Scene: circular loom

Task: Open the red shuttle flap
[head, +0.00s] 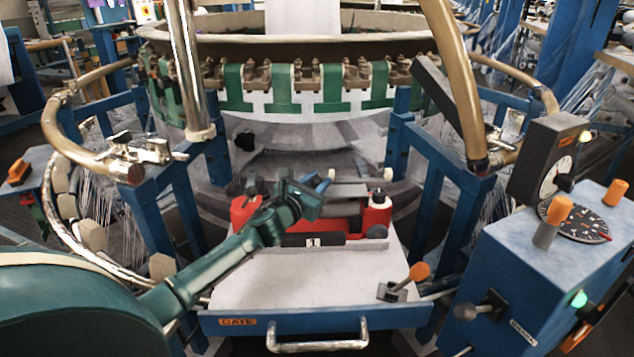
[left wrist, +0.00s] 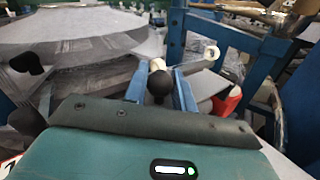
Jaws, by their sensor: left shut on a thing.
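The red shuttle (head: 376,217) lies at the back of the pale gate top, below the loom ring. Its left red end (head: 243,214) and right end show; a dark bar runs along its front. My left gripper (head: 318,183) is over the middle of the shuttle and covers part of it. In the left wrist view its two blue fingers stand either side of a black round knob (left wrist: 160,86), and it is shut on this knob. Red of the shuttle shows at the right there (left wrist: 226,104). I cannot make out the flap's outline or angle. My right gripper is not in view.
The blue-fronted gate (head: 285,288) has a metal handle (head: 318,339) and an orange-tipped lever (head: 410,278). Blue posts stand on both sides. A blue control box (head: 520,275) with a dial and orange knobs is at the right. The gate top's front is mostly clear.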

